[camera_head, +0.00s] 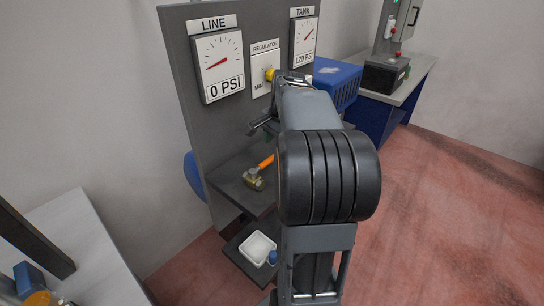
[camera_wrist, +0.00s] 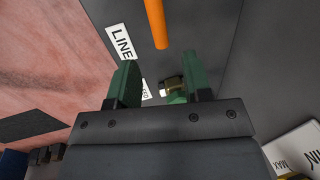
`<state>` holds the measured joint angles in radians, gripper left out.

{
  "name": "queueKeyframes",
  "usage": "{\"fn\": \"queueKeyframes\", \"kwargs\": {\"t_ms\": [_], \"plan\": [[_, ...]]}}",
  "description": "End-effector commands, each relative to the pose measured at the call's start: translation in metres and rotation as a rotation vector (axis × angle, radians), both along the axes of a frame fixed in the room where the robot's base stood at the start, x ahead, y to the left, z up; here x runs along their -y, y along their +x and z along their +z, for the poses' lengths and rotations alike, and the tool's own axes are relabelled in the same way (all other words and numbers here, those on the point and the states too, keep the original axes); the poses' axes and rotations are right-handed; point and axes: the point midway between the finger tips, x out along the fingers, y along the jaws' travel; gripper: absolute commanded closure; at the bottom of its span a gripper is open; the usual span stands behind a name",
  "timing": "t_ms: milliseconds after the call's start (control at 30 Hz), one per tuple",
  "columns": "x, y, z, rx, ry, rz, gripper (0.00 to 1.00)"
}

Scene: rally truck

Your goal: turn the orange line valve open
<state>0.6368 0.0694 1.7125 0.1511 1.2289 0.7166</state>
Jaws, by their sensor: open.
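The orange line valve handle (camera_head: 266,162) slants up and right from a brass valve body (camera_head: 254,179) on the grey shelf of the panel. In the wrist view the orange handle (camera_wrist: 155,22) lies ahead of my gripper, near the top edge. My gripper (camera_wrist: 159,64) is open, with its two green fingers apart and nothing held. A brass fitting (camera_wrist: 169,86) shows between the fingers, beside the right one. In the head view my gripper (camera_head: 262,127) is above the valve, in front of the panel; my arm hides much of it.
The line gauge (camera_head: 220,62) reads 0 PSI and the tank gauge (camera_head: 304,42) reads 120 PSI. A yellow regulator knob (camera_head: 269,74) is on the panel. A white tray (camera_head: 258,247) is on a lower shelf. A blue box (camera_head: 338,84) stands behind my arm.

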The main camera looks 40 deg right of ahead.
Motion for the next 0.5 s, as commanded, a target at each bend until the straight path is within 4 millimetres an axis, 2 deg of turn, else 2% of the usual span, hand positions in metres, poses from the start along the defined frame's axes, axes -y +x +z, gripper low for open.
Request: {"fn": "queueKeyframes", "kwargs": {"t_ms": [33,200,500], "plan": [[-0.001,0.001,-0.01,-0.002,0.001,0.001,0.55],[-0.002,0.006,-0.035,-0.002,0.001,0.002,0.55],[-0.003,0.011,-0.055,0.0,-0.001,0.003,0.55]]}}
